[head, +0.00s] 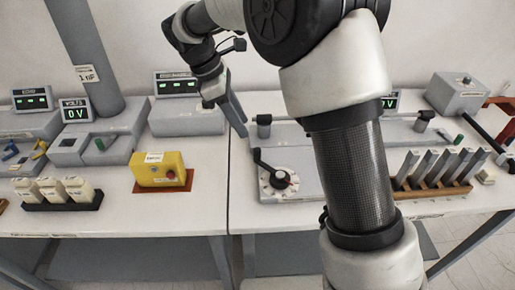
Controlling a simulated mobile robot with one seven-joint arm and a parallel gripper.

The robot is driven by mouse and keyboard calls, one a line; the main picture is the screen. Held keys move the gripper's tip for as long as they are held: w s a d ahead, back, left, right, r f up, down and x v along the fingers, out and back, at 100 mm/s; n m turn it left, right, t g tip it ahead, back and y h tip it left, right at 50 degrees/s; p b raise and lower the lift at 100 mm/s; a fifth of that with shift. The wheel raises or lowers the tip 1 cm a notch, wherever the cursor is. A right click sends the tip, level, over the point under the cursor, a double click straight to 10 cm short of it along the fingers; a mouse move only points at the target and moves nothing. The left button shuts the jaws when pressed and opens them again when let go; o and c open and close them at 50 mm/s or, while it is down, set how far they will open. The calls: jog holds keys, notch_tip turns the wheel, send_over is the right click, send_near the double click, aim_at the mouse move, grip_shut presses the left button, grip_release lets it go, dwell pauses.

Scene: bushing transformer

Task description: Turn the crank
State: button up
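A black crank-like lever (266,166) is mounted over a round white dial (265,187) on the front of a long grey bench unit (304,155). A knob stands at the lever's upper left end and a red spot shows near its pivot. My gripper (240,127) points down and to the right, above and left of the lever in the picture, and looks apart from it. Its fingers appear edge-on as one grey shape, so their opening is unclear. No object shows in it. My arm hides the middle of the grey unit.
A yellow box (160,168) with a red button sits left of the dial. Several upright grey plates stand in a wooden rack (435,189) at the right. A black rod (483,132) crosses the far right. Meters with green displays stand behind. The white tabletop (200,207) is clear between the yellow box and dial.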

aim_at(257, 149)
jog(key=x, duration=1.1)
jog(key=shift+d+f+b, duration=0.1)
jog(key=shift+f+b, duration=0.25)
jog(key=shift+c, duration=0.5)
grip_shut()
